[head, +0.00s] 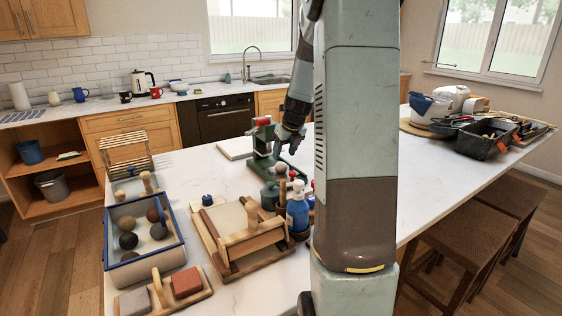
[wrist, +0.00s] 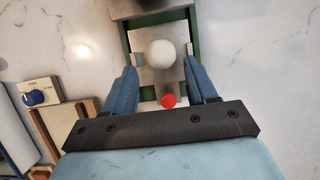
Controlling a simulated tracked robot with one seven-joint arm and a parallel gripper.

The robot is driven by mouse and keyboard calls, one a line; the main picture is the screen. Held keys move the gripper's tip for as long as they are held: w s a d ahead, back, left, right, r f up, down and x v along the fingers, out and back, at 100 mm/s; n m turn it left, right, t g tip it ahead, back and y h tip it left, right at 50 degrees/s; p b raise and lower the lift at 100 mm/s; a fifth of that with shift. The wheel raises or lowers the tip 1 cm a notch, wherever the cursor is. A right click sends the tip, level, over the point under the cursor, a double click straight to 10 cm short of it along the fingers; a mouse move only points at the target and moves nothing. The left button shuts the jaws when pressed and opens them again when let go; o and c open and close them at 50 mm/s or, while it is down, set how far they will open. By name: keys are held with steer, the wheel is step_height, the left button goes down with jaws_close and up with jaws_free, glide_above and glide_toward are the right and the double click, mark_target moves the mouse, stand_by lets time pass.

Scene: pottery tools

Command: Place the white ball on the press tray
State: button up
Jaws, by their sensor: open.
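The white ball (wrist: 160,53) shows in the wrist view against the square metal press tray (wrist: 145,76), near its middle. It appears to rest on the tray. My gripper (wrist: 162,68) is open, with one blue finger on each side just short of the ball and a visible gap to it. The green press (head: 262,138) stands on the counter in the head view, with my gripper (head: 288,142) low beside it. A red knob (wrist: 168,100) shows between my fingers.
A blue-rimmed bin (head: 178,237) holds several dark and brown balls at the left. A wooden slab frame (head: 211,244), a blue bottle (head: 297,207) and other tools stand in front of the press. A white board (head: 236,148) lies behind. Counter right of the press is clear in the wrist view.

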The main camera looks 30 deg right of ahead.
steer(key=s+a+r+n, duration=1.4)
steer(key=s+n, duration=0.2)
steer(key=n, duration=0.2)
steer(key=s+a+n, duration=0.4)
steer(key=s+n, duration=0.4)
steer(key=s+a+n+t, duration=0.1)
steer(key=s+a+n, duration=0.2)
steer(key=s+n, duration=0.4)
steer(key=n, duration=0.2)
steer(key=shift+s+a+f+n, duration=0.3)
steer(key=shift+s+a+f, duration=0.05)
steer(key=shift+s+f, duration=0.05)
steer(key=shift+c, duration=0.2)
